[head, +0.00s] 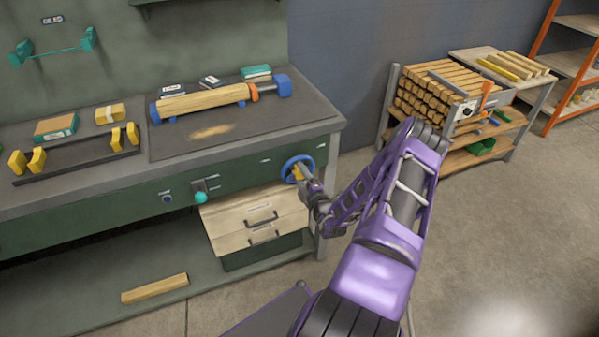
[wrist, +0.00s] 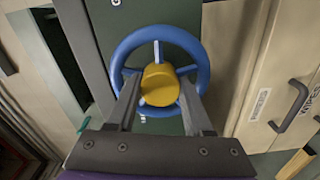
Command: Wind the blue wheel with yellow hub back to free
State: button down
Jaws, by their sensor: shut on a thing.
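The blue wheel (head: 287,172) is mounted on the front panel of the bench, near its right end. In the wrist view the blue wheel (wrist: 203,58) faces me, with blue spokes and a round yellow hub (wrist: 160,85). My gripper (head: 299,175) is at the wheel. In the wrist view my gripper (wrist: 159,92) has one finger on each side of the yellow hub, shut on it. The fingers hide part of the lower spokes.
Wooden drawers (head: 255,222) with dark handles are below the wheel. A lever with a teal knob (head: 200,198) is left of it. On the bench top a wooden piece (head: 205,99) lies between blue end blocks. A rack of wood bars (head: 440,95) stands right; the floor between is clear.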

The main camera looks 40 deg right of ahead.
jog(key=n, duration=0.4)
jog(key=shift+n, duration=0.3)
jog(key=n+p, duration=0.1)
jog(key=n, duration=0.2)
jog(key=shift+n, duration=0.4)
jog(key=n, duration=1.2)
jog(key=shift+f+n, duration=0.1)
jog(key=shift+n, duration=0.2)
jog(key=n, duration=0.3)
jog(key=shift+n, duration=0.4)
jog(key=n+b, duration=0.1)
jog(key=n, duration=0.4)
jog(key=shift+b, duration=0.4)
jog(key=shift+s+d+n+b, duration=0.1)
jog(key=shift+n+b, duration=0.45)
jog(key=shift+n, duration=1.05)
